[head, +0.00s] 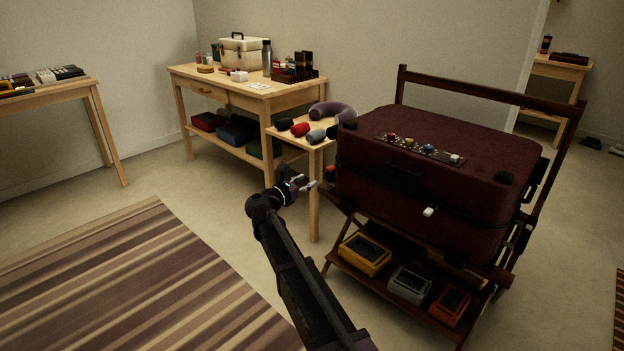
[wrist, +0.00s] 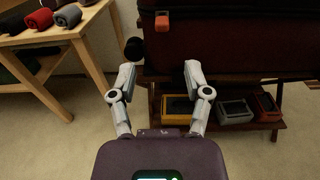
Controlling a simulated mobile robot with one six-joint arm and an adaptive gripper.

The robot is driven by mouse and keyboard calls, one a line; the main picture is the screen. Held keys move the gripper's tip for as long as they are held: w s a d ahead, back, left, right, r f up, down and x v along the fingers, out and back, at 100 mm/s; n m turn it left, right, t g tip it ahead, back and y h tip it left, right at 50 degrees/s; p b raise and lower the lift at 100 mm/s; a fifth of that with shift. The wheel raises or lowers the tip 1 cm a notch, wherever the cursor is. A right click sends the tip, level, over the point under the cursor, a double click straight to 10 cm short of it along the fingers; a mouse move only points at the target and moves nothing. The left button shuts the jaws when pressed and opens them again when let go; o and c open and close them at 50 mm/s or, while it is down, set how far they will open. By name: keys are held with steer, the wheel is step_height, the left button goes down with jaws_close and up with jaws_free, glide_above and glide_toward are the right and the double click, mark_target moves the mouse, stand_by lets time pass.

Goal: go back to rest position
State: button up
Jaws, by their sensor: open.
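My gripper (head: 306,184) is extended ahead of my base, left of the maroon suitcase (head: 430,214) in the head view. In the wrist view my gripper (wrist: 158,76) has its two fingers spread apart with nothing between them. The suitcase (wrist: 240,48) fills the top right of that view, beyond the fingertips. The suitcase lies closed on a dark wooden rack (head: 402,82). A strip with several coloured knobs (head: 420,149) lies on its top. I cannot tell the exact gap between gripper and suitcase.
A small side table (head: 315,150) with rolled cloths and a neck pillow stands just behind my gripper. A yellow box (head: 364,254), a grey box (head: 409,285) and an orange box (head: 449,306) sit on the rack's lower shelf. Open floor and a striped rug (head: 140,285) lie left.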

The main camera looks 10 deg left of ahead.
steer(key=shift+s, duration=0.1)
stand_by(0.3)
steer(key=s+d+f+m+g+y+p, duration=0.15)
steer(key=s+d+f+m+g, duration=0.35)
steer(key=d, duration=0.6)
steer(key=s+d+f+m+g+p, duration=0.1)
steer(key=s+d+m+g+p, duration=0.15)
steer(key=d+m, duration=0.65)
steer(key=s+d+f+m+g+y+p, duration=0.1)
steer(key=s+d+f+m+g, duration=0.3)
steer(key=d, duration=0.8)
steer(key=s+d+m+g+y+p, duration=0.2)
steer(key=s+d+m+y, duration=0.15)
steer(key=s+m, duration=0.4)
steer(key=s+d+m+g+y+p, duration=0.25)
steer(key=s+d+m, duration=0.25)
steer(key=s, duration=0.5)
step_height(320, 180, up, 38)
steer(key=p, duration=3.6)
steer(key=shift+a+f+p, duration=0.25)
steer(key=shift+p, duration=0.05)
steer(key=shift+f+n+y, duration=0.1)
steer(key=shift+n+y, duration=0.15)
